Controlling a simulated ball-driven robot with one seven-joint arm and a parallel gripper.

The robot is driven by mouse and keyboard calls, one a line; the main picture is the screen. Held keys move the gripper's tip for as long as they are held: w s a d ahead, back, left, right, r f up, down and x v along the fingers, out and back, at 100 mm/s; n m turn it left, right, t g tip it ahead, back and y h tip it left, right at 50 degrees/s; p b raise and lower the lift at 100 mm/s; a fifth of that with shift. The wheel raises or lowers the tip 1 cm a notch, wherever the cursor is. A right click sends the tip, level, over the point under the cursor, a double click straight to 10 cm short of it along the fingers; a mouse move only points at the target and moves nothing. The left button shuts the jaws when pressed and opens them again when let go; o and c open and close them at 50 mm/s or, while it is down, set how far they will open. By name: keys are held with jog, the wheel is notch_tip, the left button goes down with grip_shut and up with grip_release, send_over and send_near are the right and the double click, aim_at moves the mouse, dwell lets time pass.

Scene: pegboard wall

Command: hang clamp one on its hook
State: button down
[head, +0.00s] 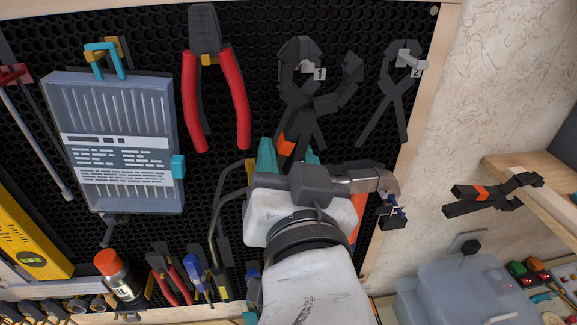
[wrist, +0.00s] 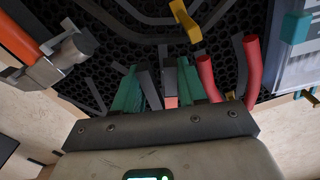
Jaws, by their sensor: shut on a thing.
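Clamp one (head: 318,104), dark with an orange band on a handle, stands jaws up in front of the pegboard in the head view. My gripper (head: 284,158) is shut on its handles from below. In the wrist view the teal fingertips (wrist: 158,92) flank the handle, with an orange-pink part of the clamp (wrist: 171,101) between them. The hook labelled 1 (head: 311,70) is just above the clamp's pivot, near its open jaws. A dark clamp outline shows behind and above. I cannot tell whether the clamp touches the hook.
The hook labelled 2 (head: 408,57) is at right over an empty clamp outline. Another orange-banded clamp (head: 490,195) is by the wooden shelf (head: 530,175). Red-handled pliers (head: 213,85) and a bit case (head: 115,145) hang to the left. Bent-handled tools are close beside my gripper.

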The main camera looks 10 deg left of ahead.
jog(key=shift+x, duration=0.95)
jog(key=shift+w+f+b, duration=0.25)
jog(key=shift+f+b, duration=0.3)
jog(key=shift+f, duration=0.1)
jog(key=c, duration=0.9)
grip_release()
jog(key=shift+a, duration=0.15)
jog(key=shift+o, duration=0.2)
jog(key=shift+o, duration=1.1)
jog(key=shift+w+d+f, duration=0.1)
jog(key=shift+d, duration=0.15)
